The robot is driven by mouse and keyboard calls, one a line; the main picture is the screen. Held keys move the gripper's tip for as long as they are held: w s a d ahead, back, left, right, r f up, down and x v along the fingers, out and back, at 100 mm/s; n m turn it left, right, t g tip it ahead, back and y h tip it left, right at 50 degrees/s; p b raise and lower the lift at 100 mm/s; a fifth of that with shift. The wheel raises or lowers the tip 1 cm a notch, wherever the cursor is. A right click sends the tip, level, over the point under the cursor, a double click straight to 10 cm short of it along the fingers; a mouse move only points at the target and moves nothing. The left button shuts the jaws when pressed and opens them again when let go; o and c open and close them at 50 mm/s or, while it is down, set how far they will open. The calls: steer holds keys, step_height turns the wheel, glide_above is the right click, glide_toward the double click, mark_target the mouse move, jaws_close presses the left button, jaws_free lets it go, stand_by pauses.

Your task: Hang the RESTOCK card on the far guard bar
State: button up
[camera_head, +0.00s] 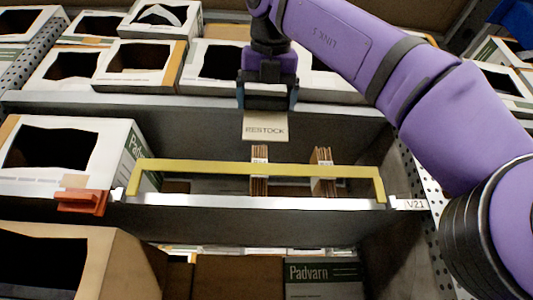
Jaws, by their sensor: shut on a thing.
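The RESTOCK card (265,127) is a small beige card with its printed side facing me. My gripper (267,106) is shut on its top edge, and the card hangs below the jaws. A yellow guard bar (260,168) runs across the front of a shelf bay, bent down at both ends to the shelf lip. The card appears above the bar in the picture and apart from it. No other guard bar shows, so I cannot tell whether this is the far one. The jaw tips are partly hidden.
Brown cardboard bundles (322,172) stand in the bay behind the bar. An orange clip (82,200) sits on the shelf lip at left, and a V21 label (413,204) at right. White open boxes (60,150) fill the left and the shelf above. A perforated upright stands at right.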

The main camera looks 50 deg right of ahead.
glide_toward(261, 164)
steer(key=shift+w+d+r, duration=0.5)
steer(key=shift+w+d, duration=1.7)
steer(key=shift+d, duration=0.15)
steer(key=shift+f, duration=0.4)
steer(key=shift+a, duration=0.1)
steer(key=shift+f, duration=1.45)
stand_by(0.3)
steer(key=o, duration=0.6)
steer(key=shift+s, duration=0.1)
